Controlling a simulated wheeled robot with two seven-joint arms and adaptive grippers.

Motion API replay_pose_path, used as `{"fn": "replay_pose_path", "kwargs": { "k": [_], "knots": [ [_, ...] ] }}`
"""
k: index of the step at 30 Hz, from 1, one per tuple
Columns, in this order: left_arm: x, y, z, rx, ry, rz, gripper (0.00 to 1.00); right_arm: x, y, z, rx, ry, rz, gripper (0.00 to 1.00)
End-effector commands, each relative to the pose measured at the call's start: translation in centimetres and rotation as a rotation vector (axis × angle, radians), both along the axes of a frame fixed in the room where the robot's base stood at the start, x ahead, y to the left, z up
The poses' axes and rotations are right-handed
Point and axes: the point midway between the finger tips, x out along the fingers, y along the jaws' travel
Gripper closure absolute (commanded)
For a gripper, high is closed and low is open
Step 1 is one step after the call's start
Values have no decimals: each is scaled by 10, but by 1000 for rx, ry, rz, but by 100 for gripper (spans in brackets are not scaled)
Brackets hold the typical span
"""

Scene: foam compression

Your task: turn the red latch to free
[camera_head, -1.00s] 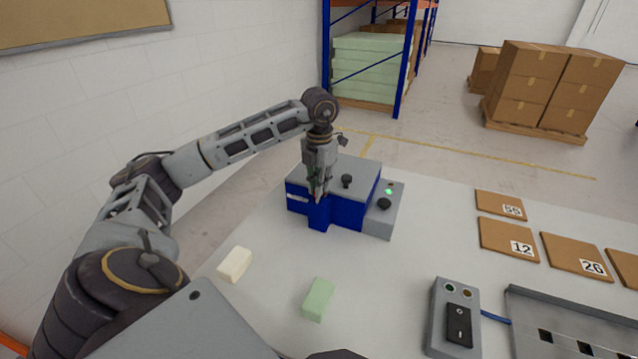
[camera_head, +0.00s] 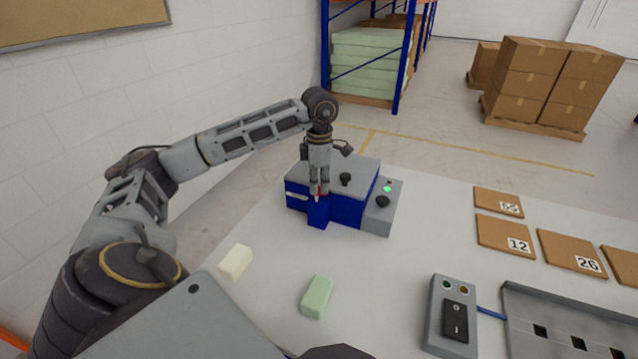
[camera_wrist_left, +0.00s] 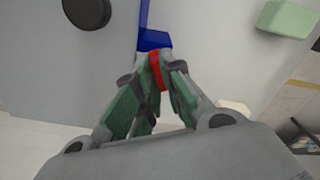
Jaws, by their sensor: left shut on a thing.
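The red latch (camera_wrist_left: 156,70) shows between my left fingertips in the left wrist view, and a small bit of red shows at the fingertips in the head view. It sits at the front of the blue and grey machine (camera_head: 345,210), above a blue block (camera_head: 317,212) that juts from its front. My left gripper (camera_head: 318,192) points down and is shut on the latch; its green-padded fingers (camera_wrist_left: 152,78) also show in the wrist view. The fingers hide part of the latch. My right gripper is not in view.
The machine has a black knob (camera_head: 345,179) on its lid and a green light (camera_head: 387,189). A cream block (camera_head: 235,262) and a green foam block (camera_head: 317,297) lie in front. A switch box (camera_head: 452,315) and numbered brown plates (camera_head: 505,235) are to the right.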

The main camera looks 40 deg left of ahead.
Motion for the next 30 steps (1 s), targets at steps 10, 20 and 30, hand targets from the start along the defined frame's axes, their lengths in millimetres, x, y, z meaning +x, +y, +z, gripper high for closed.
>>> {"fn": "replay_pose_path", "kwargs": {
  "k": [10, 20, 30],
  "knots": [
    [-1, 0, 1, 1, -3, -265, 100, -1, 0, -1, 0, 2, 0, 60],
    [-2, -1, 1, 0, -3, -434, 100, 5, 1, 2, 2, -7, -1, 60],
    [-2, -1, 1, 0, -3, -483, 100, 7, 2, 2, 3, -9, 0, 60]
  ]
}}
